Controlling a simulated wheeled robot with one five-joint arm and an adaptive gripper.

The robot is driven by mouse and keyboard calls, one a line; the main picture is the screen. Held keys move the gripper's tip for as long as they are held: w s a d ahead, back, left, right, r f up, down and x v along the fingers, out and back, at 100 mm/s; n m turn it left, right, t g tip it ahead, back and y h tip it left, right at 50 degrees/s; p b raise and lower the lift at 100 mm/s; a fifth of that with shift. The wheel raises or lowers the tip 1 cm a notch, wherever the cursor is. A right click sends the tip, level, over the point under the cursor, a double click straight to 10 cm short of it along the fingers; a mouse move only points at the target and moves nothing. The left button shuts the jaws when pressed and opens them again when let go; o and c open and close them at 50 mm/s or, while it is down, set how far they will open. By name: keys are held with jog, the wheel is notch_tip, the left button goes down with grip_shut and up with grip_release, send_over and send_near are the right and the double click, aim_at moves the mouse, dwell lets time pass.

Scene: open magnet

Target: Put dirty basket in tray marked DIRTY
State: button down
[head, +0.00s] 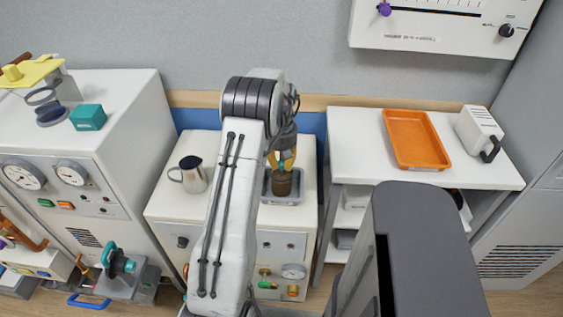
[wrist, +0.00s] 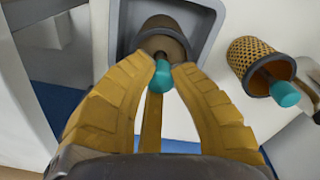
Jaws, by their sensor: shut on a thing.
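My gripper (head: 282,163) points down over the counter, its yellow fingers shut around the teal knob (wrist: 161,78) of a dark brown basket (head: 282,186). In the wrist view the same basket (wrist: 166,38) is below my fingertips (wrist: 168,70), within the outline of a grey tray (wrist: 209,32). I cannot tell whether it touches the tray's floor. A cleaner golden mesh basket (wrist: 258,58) with a teal knob stands to the right in the wrist view; my arm hides it in the head view. An orange tray (head: 414,140) lies on the right counter. Its front label is too small to read.
A metal jug (head: 191,175) stands on the middle counter, left of my arm. A white box (head: 480,131) with a dark handle stands right of the orange tray. A tall white machine (head: 130,130) rises on the left. The right counter's left part (head: 355,140) is clear.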

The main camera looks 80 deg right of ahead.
jog(key=shift+f, duration=0.25)
jog(key=c, duration=1.2)
grip_release()
jog(key=shift+c, duration=0.2)
jog(key=shift+r, duration=0.1)
notch_tip(320, 180, up, 12)
jog(key=shift+a+r, duration=0.15)
